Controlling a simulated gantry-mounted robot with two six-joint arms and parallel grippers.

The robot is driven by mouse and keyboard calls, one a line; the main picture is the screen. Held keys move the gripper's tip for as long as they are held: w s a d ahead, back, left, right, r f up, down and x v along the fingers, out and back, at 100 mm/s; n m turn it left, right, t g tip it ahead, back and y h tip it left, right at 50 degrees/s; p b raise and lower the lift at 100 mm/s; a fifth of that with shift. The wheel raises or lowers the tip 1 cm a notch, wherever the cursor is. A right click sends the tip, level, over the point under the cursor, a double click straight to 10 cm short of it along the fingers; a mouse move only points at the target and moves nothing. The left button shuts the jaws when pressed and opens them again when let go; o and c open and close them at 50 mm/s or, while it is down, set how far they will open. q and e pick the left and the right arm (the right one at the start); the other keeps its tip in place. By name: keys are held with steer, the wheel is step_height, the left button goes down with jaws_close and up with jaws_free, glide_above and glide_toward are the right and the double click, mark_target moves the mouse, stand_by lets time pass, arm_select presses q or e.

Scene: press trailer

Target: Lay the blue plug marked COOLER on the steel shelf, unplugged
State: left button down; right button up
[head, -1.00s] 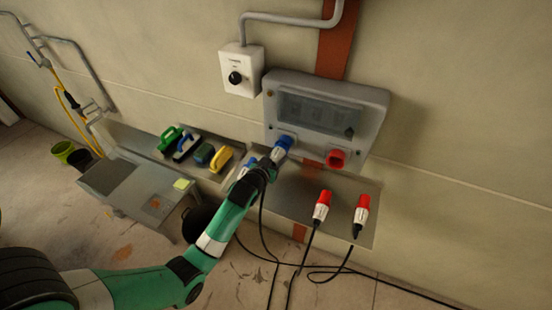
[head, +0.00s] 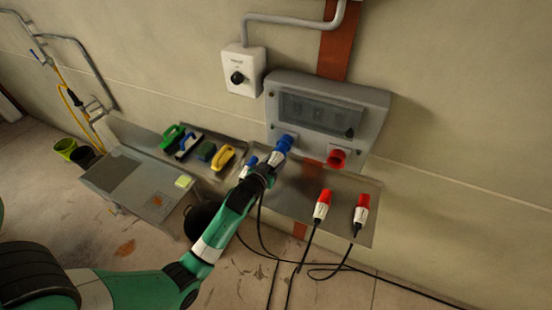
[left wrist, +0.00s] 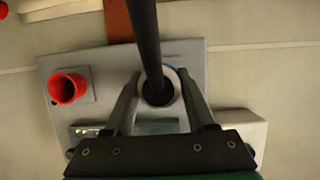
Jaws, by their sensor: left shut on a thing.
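A blue and white plug (head: 282,149) is at the blue socket on the underside of the grey socket box (head: 371,112). My left gripper (head: 272,165) is shut around the plug's body from below. In the left wrist view the same plug (left wrist: 171,84) sits between my two fingers, its black cable running up past the camera. I cannot tell how deep it sits in the socket. A second blue and white plug (head: 249,162) lies at the left end of the steel shelf (head: 285,201), partly hidden by my gripper. No COOLER marking is readable. My right gripper is not in view.
Two red and white plugs (head: 322,204) (head: 361,213) are on the shelf's right part, with cables hanging to the floor. A red socket (head: 337,159) is right of the blue one. Mid-shelf is clear.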

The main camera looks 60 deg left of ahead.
arm_select(q)
steer(key=s+d+p, duration=0.1)
steer(key=s, duration=0.1)
steer(key=s+d+p, duration=0.1)
steer(key=s+d, duration=0.1)
steer(key=shift+d, duration=0.15)
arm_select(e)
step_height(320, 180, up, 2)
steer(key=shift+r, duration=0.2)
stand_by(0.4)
